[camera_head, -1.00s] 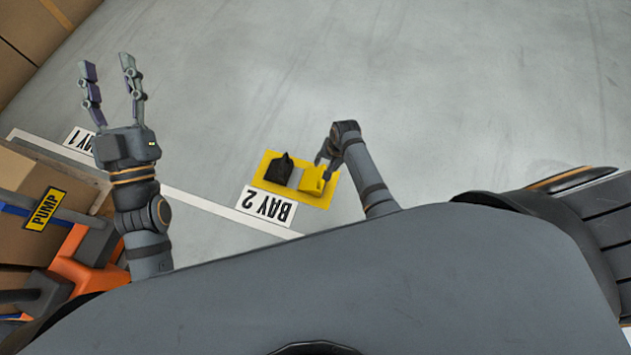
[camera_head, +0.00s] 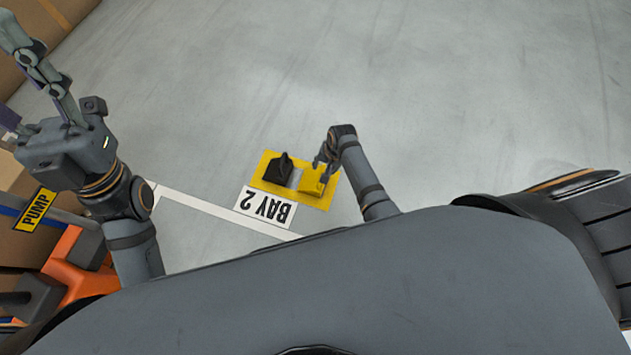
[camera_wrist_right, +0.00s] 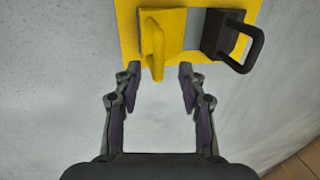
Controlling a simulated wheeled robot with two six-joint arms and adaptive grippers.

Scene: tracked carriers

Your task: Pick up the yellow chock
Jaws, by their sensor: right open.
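The yellow chock (camera_head: 314,183) sits on a yellow floor mat (camera_head: 272,158), beside a black chock (camera_head: 279,170). In the right wrist view the yellow chock (camera_wrist_right: 161,40) has an upright yellow handle, and the black chock (camera_wrist_right: 226,37) with its loop handle is to its right. My right gripper (camera_head: 322,168) is at the yellow chock. In the right wrist view the right gripper (camera_wrist_right: 157,75) is open, its fingertips on either side of the yellow handle's near end, apart from it. My left gripper (camera_head: 25,85) is raised at the far left with its fingers spread, empty.
A BAY 2 label (camera_head: 266,207) lies against the mat, on a white floor line (camera_head: 200,203). An orange thing (camera_head: 75,265) and a PUMP sign (camera_head: 35,210) stand at the left. The grey floor beyond the mat is clear.

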